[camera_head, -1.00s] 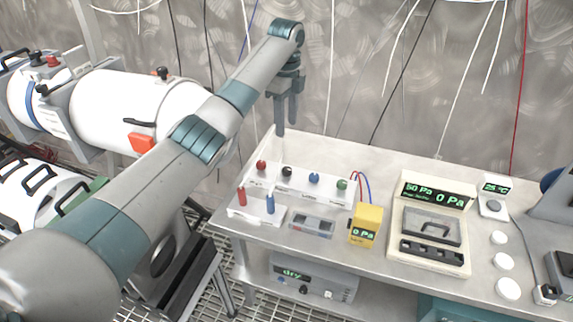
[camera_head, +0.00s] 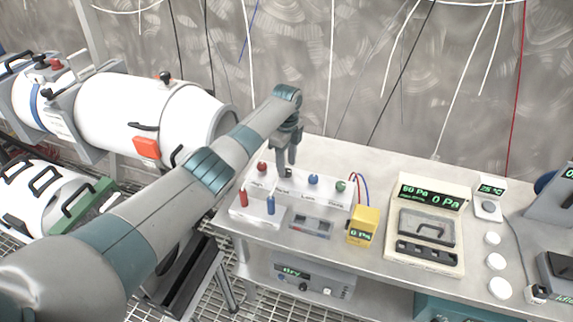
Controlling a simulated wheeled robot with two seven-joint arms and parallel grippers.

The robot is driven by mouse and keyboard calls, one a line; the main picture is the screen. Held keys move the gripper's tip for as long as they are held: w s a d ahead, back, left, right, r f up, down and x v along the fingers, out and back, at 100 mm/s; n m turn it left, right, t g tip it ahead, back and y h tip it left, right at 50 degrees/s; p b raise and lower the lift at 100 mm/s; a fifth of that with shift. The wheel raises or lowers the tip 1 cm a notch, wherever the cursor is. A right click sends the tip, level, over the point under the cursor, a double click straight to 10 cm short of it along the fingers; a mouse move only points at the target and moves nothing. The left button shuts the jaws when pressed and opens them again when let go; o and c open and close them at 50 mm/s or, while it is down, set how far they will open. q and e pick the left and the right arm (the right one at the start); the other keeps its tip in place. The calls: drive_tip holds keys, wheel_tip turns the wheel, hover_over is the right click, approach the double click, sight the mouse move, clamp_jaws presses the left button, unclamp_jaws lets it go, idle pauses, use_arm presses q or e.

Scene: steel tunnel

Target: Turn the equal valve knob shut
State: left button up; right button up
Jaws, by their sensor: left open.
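A white valve block (camera_head: 325,196) on the table carries a row of coloured knobs: a red knob (camera_head: 262,167), a black knob (camera_head: 288,174), a blue knob (camera_head: 313,180) and a green knob (camera_head: 340,186). The labels below them are too small to read surely; the black one stands second from the left. My left gripper (camera_head: 286,168) points down at the black knob, with its open fingers close to it and partly hiding it. I cannot tell whether the fingers touch it. My right gripper is not in view.
In front stand a white block with a red peg (camera_head: 244,197) and a blue peg (camera_head: 270,205), a grey meter (camera_head: 311,228) and a yellow gauge (camera_head: 363,226). A beige pressure unit (camera_head: 428,225) stands to the right. Large white cylinders (camera_head: 110,110) lie at the left.

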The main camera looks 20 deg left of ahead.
use_arm(q)
drive_tip(key=shift+f, duration=0.8)
drive_tip(key=c, duration=1.1)
drive_tip(key=shift+o, duration=0.2)
